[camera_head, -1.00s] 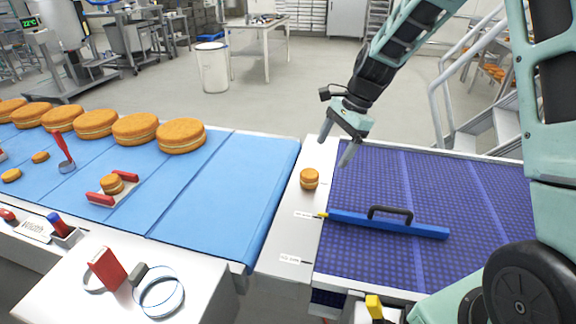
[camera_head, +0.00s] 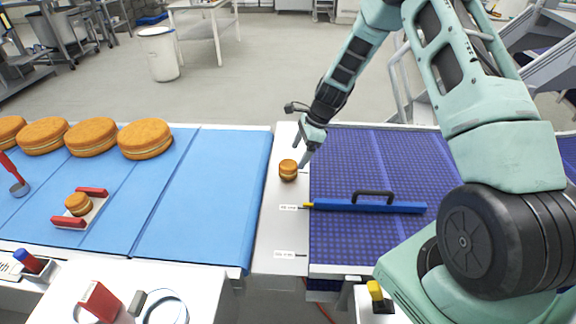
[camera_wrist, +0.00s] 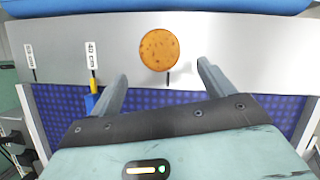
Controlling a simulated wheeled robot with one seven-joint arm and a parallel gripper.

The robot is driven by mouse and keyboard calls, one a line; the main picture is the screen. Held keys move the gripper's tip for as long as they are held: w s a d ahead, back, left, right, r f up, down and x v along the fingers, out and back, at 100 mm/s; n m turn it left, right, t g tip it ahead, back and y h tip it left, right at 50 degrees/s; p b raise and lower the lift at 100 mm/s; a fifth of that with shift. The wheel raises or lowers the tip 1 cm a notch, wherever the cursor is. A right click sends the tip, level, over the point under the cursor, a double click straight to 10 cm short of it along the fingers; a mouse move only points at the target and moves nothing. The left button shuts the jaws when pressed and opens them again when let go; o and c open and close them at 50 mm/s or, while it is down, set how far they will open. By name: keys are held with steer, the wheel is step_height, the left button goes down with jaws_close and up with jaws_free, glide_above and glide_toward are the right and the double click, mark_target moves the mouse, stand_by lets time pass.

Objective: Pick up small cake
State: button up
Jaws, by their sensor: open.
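A small round cake (camera_head: 288,170), golden with a pale filling line, sits on the metal strip (camera_head: 268,235) between the blue and purple belts. In the wrist view the small cake (camera_wrist: 159,50) shows from above, just beyond and between the fingertips. My gripper (camera_head: 304,150) is close beside the cake, above the strip's right edge. In the wrist view my gripper (camera_wrist: 163,84) has its two fingers wide apart with nothing between them. Another small cake (camera_head: 78,204) sits on a holder with red sides on the blue belt.
Large cakes (camera_head: 145,139) stand on the blue belt (camera_head: 205,190) at the left. A blue bar with a black handle (camera_head: 370,206) lies across the purple belt (camera_head: 345,160). A red block (camera_head: 100,302) stands on the near table.

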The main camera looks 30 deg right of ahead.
mark_target(291, 163)
steer(key=shift+x, duration=1)
steer(key=shift+w+p+x, duration=0.2)
steer(key=shift+p+x, duration=1.5)
steer(key=shift+x, duration=0.85)
steer(key=shift+a+r, duration=0.1)
steer(key=c, duration=0.8)
